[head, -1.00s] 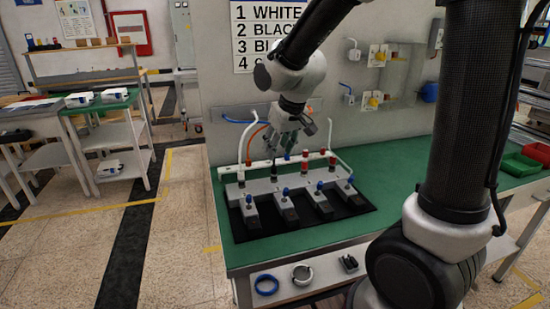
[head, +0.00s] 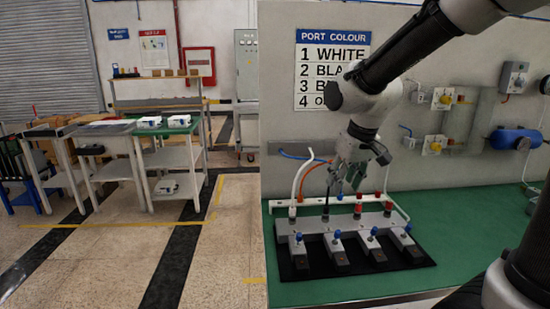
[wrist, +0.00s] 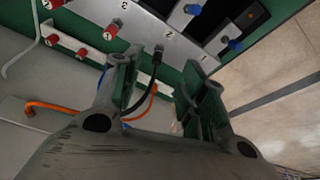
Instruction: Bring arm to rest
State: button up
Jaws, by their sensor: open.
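My gripper (head: 350,177) is open above the back of the grey port manifold (head: 372,223) on the green bench. In the wrist view my gripper (wrist: 158,90) shows its two fingers spread apart, with a black hose (wrist: 150,82) visible between them. The black hose stands at a port numbered 2 on the manifold (wrist: 143,28). I cannot tell any contact between fingers and hose. A white hose (head: 296,185) and an orange hose (head: 306,180) rise behind the manifold's left end. The orange hose also shows in the wrist view (wrist: 60,110).
A sign (head: 333,68) listing port colours hangs on the wall panel behind my arm. Valve boxes (head: 443,98) and a blue cylinder (head: 515,138) are mounted to the right. The green bench top (head: 460,207) is clear at right. Open floor (head: 235,230) lies left.

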jog(key=s+d+r+m, duration=0.1)
jog(key=s+d+r, duration=0.1)
jog(key=s+d, duration=0.4)
jog(key=s+d+r+m+t, duration=0.1)
jog(key=s+d, duration=0.6)
jog(key=s, duration=0.7)
notch_tip(320, 180, up, 2)
jog(key=shift+r+m+h, duration=0.15)
jog(key=shift+m+h, duration=0.25)
jog(key=shift+m, duration=0.2)
